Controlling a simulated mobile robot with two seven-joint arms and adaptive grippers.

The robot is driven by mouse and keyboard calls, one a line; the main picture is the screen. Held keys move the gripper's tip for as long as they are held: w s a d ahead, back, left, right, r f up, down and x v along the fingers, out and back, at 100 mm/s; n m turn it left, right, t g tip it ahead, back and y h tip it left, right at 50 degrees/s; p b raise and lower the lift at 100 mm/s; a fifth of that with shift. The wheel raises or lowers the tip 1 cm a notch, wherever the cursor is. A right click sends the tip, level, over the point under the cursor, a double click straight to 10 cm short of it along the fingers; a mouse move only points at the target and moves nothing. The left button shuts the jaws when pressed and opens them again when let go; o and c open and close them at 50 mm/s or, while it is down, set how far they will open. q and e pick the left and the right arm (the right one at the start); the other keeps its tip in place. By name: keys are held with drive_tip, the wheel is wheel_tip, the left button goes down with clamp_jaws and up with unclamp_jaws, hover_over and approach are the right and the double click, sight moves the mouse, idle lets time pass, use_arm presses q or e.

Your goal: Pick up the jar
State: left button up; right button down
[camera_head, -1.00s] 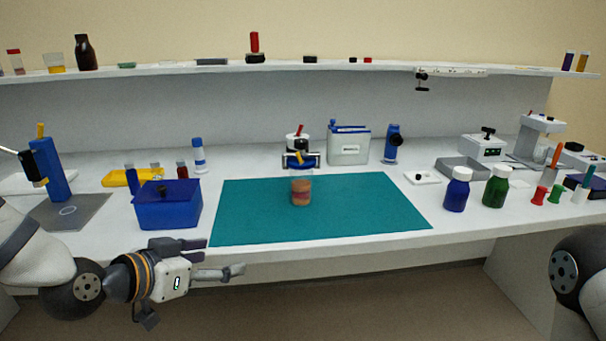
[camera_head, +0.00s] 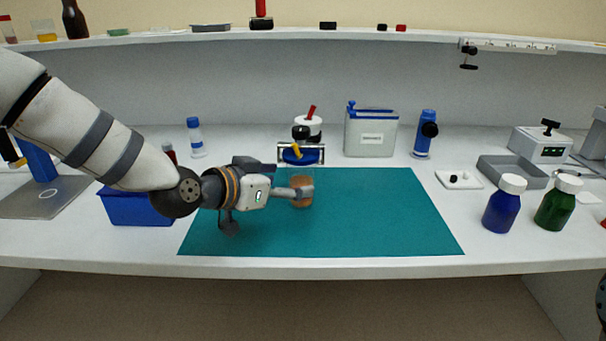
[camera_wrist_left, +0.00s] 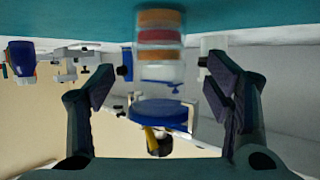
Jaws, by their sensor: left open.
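The jar (camera_head: 302,202) stands upright on the teal mat (camera_head: 380,220), with orange and reddish bands and a clear upper part. My left gripper (camera_head: 300,191) reaches it from the left, level with it; a finger covers part of the jar in the head view. In the left wrist view, which is upside down, the jar (camera_wrist_left: 160,38) appears between the two spread fingers of the left gripper (camera_wrist_left: 162,76), with a gap on each side. The gripper is open, and I see no contact. My right gripper is out of view.
A device with a blue round stage (camera_head: 300,155) stands just behind the jar. A blue box (camera_head: 135,207) sits below my left arm. Blue (camera_head: 502,206) and green (camera_head: 558,204) bottles stand right of the mat. The mat's right part is clear.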

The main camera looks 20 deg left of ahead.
sight(302, 176)
use_arm(q)
drive_tip(key=x, duration=0.3)
drive_tip(key=b+x, duration=0.1)
drive_tip(key=x, duration=0.1)
drive_tip(key=shift+w+d+r, duration=0.15)
drive_tip(key=shift+w+r, duration=0.05)
drive_tip(key=shift+r, duration=0.25)
drive_tip(key=c, duration=1.6)
